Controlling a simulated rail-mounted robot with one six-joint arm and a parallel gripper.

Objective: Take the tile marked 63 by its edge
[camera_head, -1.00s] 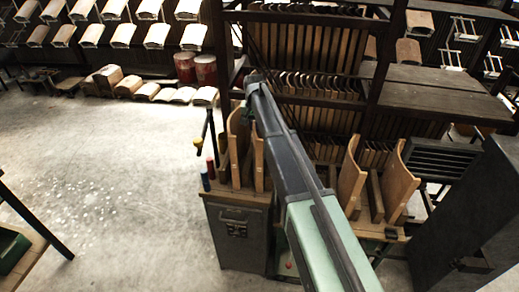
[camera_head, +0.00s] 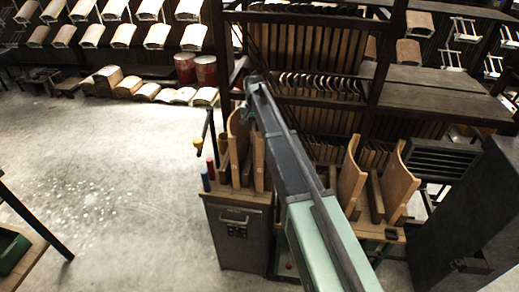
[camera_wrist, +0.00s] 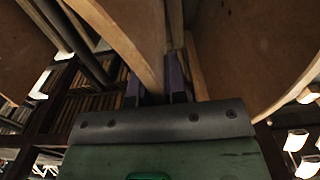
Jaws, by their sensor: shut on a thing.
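In the wrist view my gripper (camera_wrist: 156,84) is shut on the edge of a curved brown tile (camera_wrist: 125,32), which runs up and left from between the two fingers. A second curved tile (camera_wrist: 250,50) stands close on the right, its pale edge near the right finger. No number can be read on either, so I cannot tell which is 63. In the head view tiles stand upright in a wooden rack (camera_head: 236,186) on a grey cabinet.
The grey cabinet (camera_head: 240,235) has coloured cylinders at its left corner. Another stand with upright curved tiles (camera_head: 398,185) is to the right of my arm. A dark slatted rack (camera_head: 310,100) rises behind. The floor (camera_head: 110,170) at left is open.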

